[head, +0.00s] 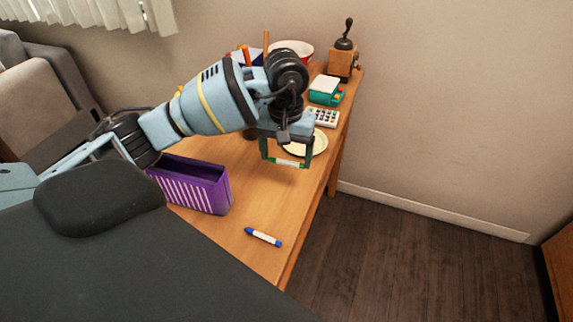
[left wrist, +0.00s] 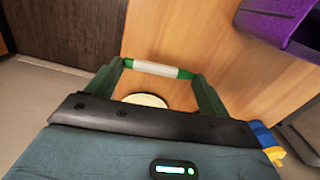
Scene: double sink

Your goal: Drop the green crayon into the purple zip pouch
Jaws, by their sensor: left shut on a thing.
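My left gripper (head: 286,161) is shut on the green crayon (head: 288,162), which has a white wrapper. It holds the crayon crosswise above the wooden table, in front of a pale plate. In the left wrist view, the crayon (left wrist: 156,68) spans between the two green fingertips of the left gripper (left wrist: 157,69). The purple zip pouch (head: 203,187) stands open at the top on the table, left of and nearer than the gripper. Part of the pouch (left wrist: 285,25) shows at the upper right in the left wrist view. My right gripper is not in view.
A blue crayon (head: 263,237) with a white wrapper lies near the table's front edge. Behind the gripper are the pale plate (head: 319,143), a calculator (head: 323,118), a teal box (head: 325,92), a bowl (head: 301,47) and a grinder (head: 343,62). Bare table (head: 255,200) lies right of the pouch.

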